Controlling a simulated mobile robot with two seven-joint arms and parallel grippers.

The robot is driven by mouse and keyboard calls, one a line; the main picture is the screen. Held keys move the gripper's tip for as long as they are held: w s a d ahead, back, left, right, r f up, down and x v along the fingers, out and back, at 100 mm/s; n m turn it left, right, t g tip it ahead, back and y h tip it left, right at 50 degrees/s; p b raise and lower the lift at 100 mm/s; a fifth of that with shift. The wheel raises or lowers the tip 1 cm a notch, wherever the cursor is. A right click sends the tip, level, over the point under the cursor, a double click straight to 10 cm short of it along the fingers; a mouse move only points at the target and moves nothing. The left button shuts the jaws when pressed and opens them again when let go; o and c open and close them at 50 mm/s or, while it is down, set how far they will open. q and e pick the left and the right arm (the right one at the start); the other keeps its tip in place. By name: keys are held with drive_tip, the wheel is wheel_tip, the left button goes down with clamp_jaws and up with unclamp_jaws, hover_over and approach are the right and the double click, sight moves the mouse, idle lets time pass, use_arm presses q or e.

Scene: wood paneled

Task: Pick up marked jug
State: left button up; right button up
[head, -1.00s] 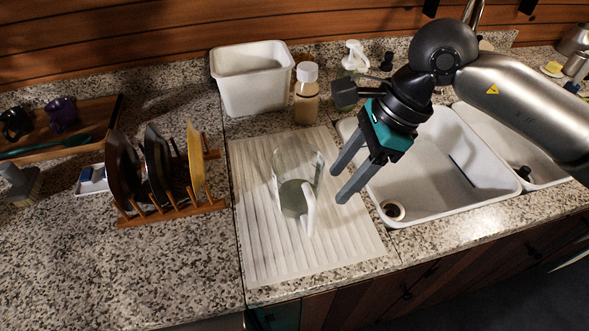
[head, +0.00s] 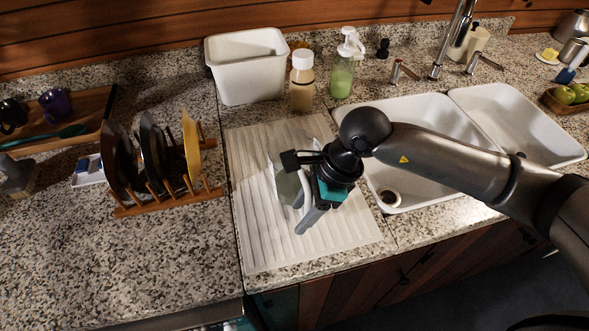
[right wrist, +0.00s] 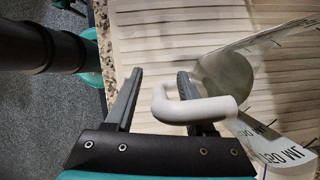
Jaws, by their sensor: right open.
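The marked jug (head: 281,160) is clear, with a white handle, and stands on the ribbed white drainboard (head: 262,235). My right arm hides part of it in the head view. In the right wrist view the clear jug wall (right wrist: 275,70) carries dark printed marks, and its white handle (right wrist: 205,108) points toward my gripper. My right gripper (head: 304,215) is open beside the jug on its handle side. In the right wrist view the gripper (right wrist: 160,72) has its fingers apart, and the handle's bend shows between them, overlapping the right finger. I cannot tell whether they touch. My left gripper is not in view.
A wooden rack (head: 170,205) with several plates stands left of the drainboard. A white bin (head: 245,75), a tan bottle (head: 302,85) and a green soap bottle (head: 342,78) stand behind. The sink (head: 425,115) lies to the right. The front left counter is clear.

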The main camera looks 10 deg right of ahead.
drive_tip(key=shift+f, duration=0.2)
clamp_jaws()
idle(0.3)
drive_tip(key=shift+a, duration=0.1)
idle(0.9)
